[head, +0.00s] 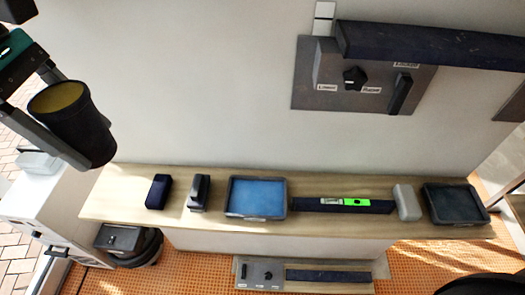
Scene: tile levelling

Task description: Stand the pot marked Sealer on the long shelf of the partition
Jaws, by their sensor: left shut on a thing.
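My left gripper (78,125) is at the upper left, shut on a dark pot (88,130) with a yellowish inside. The pot is in the air in front of the white wall (210,90), above and left of a long wooden ledge (115,205). Its open mouth faces up and leans left in the picture. I see no lettering on its visible side, so I cannot read Sealer on it. The ledge runs along the wall; its far left end is bare. My right gripper is not in view.
The ledge bears a dark block (158,191), a handled tool (199,192), a blue-filled tray (256,198), a level (342,204), a pale block (407,202) and a dark tray (455,204). A dark bar (430,45) juts before a labelled panel (330,92). A white cabinet (45,200) stands left.

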